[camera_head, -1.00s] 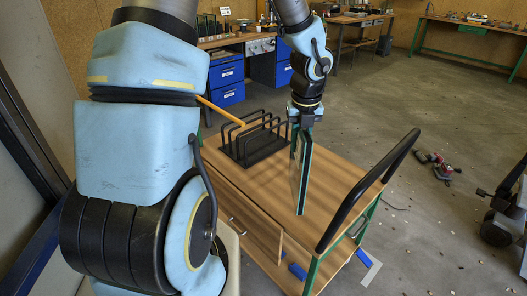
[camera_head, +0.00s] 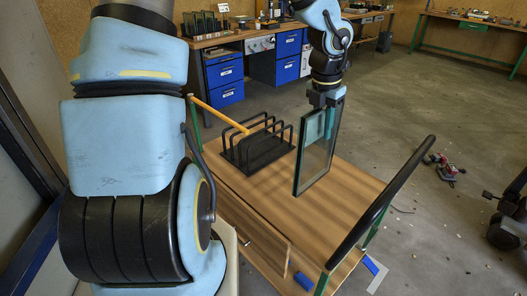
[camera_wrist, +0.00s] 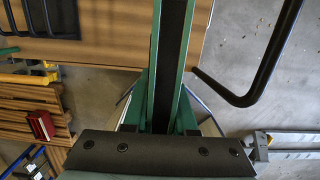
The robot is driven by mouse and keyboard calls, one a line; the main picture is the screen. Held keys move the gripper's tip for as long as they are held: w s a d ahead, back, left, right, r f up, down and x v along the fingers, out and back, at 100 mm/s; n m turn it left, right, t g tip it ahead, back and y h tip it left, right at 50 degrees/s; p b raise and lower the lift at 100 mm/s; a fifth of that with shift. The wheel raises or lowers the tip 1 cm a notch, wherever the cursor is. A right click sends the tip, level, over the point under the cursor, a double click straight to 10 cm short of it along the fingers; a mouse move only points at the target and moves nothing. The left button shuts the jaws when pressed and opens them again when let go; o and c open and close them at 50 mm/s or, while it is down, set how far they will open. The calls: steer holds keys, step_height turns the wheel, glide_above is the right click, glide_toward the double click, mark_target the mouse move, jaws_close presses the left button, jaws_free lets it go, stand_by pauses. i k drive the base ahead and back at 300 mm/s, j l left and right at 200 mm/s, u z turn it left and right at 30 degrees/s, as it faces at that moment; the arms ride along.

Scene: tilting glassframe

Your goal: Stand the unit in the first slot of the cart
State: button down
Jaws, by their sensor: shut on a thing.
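The unit (camera_head: 318,155) is a glass pane with a dark edge frame, held upright. My gripper (camera_head: 326,98) is shut on its top edge. In the wrist view the unit (camera_wrist: 172,45) shows edge-on as a dark strip with green sides, between the fingers of my gripper (camera_wrist: 168,112). The cart (camera_head: 335,215) has a wooden top and a black slotted rack (camera_head: 262,157) at its far left. The unit is right of the rack, outside its slots. Its lower edge is close to the cart top; I cannot tell whether they touch. The rack (camera_wrist: 50,18) shows partly at top left in the wrist view.
A black push handle (camera_head: 385,205) rises at the cart's right end. A yellow bar (camera_head: 218,115) slopes to the rack's left side. The cart top between rack and handle is clear apart from the unit. Workbenches with blue drawers (camera_head: 224,80) stand behind.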

mark_target(266, 156)
steer(key=i+j, duration=0.15)
steer(key=i, duration=0.25)
steer(key=i+j, duration=0.2)
steer(key=i, duration=0.2)
steer(key=i+j, duration=0.15)
steer(key=i, duration=0.25)
